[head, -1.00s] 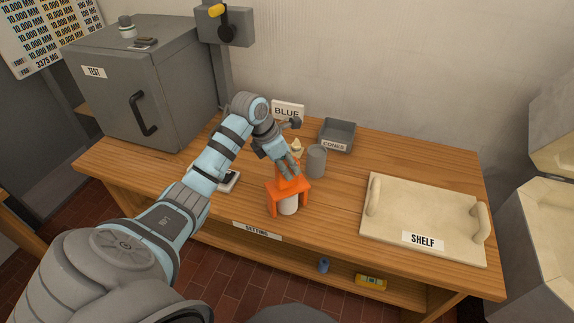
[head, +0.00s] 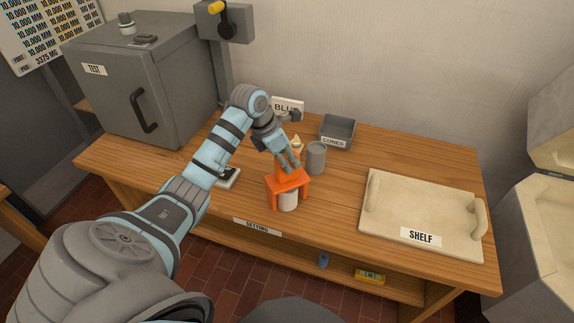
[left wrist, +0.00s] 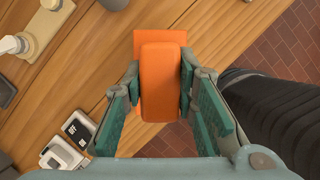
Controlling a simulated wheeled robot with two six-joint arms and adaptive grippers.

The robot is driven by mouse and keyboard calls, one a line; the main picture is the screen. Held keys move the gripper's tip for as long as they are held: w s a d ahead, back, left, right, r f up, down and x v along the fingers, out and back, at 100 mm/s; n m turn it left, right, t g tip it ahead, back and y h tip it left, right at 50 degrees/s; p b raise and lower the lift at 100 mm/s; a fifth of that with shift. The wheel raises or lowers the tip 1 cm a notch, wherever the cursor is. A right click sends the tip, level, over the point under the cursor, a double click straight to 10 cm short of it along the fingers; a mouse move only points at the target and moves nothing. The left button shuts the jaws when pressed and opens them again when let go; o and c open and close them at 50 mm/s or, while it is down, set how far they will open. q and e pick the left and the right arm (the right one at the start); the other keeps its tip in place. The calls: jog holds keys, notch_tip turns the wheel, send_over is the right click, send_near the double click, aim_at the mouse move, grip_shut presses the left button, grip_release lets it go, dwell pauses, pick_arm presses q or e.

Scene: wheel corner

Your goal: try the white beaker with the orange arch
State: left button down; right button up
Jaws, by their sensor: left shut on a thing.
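The orange arch (head: 287,186) stands at the front edge of the bench, over the white beaker (head: 289,201), which shows between its legs. Whether they touch cannot be told. My left gripper (head: 291,167) is shut on the upper part of the orange arch. In the left wrist view the orange arch (left wrist: 162,80) sits between the two green-padded fingers, and the white beaker is hidden there. My right gripper is not in view.
A grey cylinder (head: 316,158) stands close behind and right of the arch. A grey cones bin (head: 337,132) is further back. A cream shelf tray (head: 424,214) lies at right. A grey test cabinet (head: 145,85) stands at left. Bare wood lies between arch and tray.

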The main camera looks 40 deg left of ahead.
pick_arm(q)
notch_tip(320, 180, up, 15)
jog(key=p, duration=1.1)
jog(key=shift+f, duration=0.15)
